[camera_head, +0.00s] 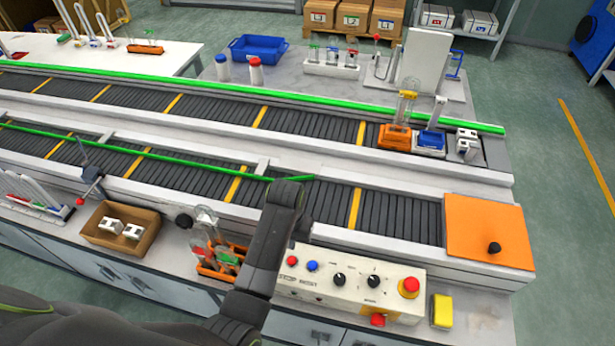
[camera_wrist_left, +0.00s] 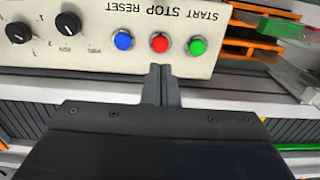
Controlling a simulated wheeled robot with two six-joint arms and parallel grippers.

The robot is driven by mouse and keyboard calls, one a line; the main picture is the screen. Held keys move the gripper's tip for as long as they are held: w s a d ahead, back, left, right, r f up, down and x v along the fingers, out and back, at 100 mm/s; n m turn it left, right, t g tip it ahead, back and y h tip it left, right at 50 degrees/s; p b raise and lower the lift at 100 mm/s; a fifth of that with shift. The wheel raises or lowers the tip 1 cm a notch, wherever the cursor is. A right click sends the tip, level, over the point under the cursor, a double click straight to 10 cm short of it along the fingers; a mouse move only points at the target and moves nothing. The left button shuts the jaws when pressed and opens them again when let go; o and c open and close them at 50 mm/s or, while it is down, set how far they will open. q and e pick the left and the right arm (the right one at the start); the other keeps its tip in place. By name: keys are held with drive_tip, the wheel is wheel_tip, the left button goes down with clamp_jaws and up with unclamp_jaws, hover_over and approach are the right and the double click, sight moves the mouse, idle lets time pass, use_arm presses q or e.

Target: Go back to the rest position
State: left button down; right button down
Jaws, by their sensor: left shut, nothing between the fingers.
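My left gripper (camera_wrist_left: 161,72) is shut and empty in the left wrist view. Its fingertips show just beside the red button (camera_wrist_left: 159,42) on the cream control box (camera_wrist_left: 100,70); I cannot tell whether they touch it. In the head view my dark left arm reaches up from the bottom, with its wrist over the near conveyor, left of the control box (camera_head: 340,295). The fingertips are hard to make out there. The blue button (camera_wrist_left: 123,40) and green button (camera_wrist_left: 197,46) flank the red one in the wrist view. My right gripper is not in view.
An orange rack (camera_head: 220,260) with small items stands left of my arm. A cardboard box (camera_head: 120,228) with white pieces is farther left. A yellow block (camera_head: 442,311) lies right of the control box. An orange plate (camera_head: 489,230) covers the near conveyor's right end. Orange and blue carriers sit on the far conveyor.

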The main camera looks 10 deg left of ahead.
use_arm(q)
drive_tip(key=shift+a, duration=0.1)
drive_tip(key=s+a+n+t, duration=0.1)
drive_tip(key=s+a+t, duration=0.1)
drive_tip(key=s+a, duration=0.9)
drive_tip(key=s+a+r+t+y, duration=0.1)
drive_tip(key=s+a+r, duration=0.25)
drive_tip(key=s, duration=0.25)
drive_tip(key=s+a+r+t+y, duration=0.1)
drive_tip(key=s+a+r, duration=0.1)
drive_tip(key=s+r, duration=0.35)
wheel_tip(320, 180, down, 34)
drive_tip(key=s+a+g+b, duration=0.1)
drive_tip(key=a+g+b, duration=0.1)
drive_tip(key=b, duration=0.6)
drive_tip(key=s+f+b, duration=0.3)
drive_tip(key=s+f, duration=0.4)
drive_tip(key=f, duration=0.4)
drive_tip(key=s+d+f+h+b, duration=0.1)
drive_tip(key=s+f+b, duration=0.2)
drive_tip(key=s+f, duration=0.5)
wheel_tip(320, 180, down, 3)
drive_tip(key=shift+d+f+g, duration=0.2)
drive_tip(key=shift+d+g, duration=0.1)
drive_tip(key=shift+g, duration=0.1)
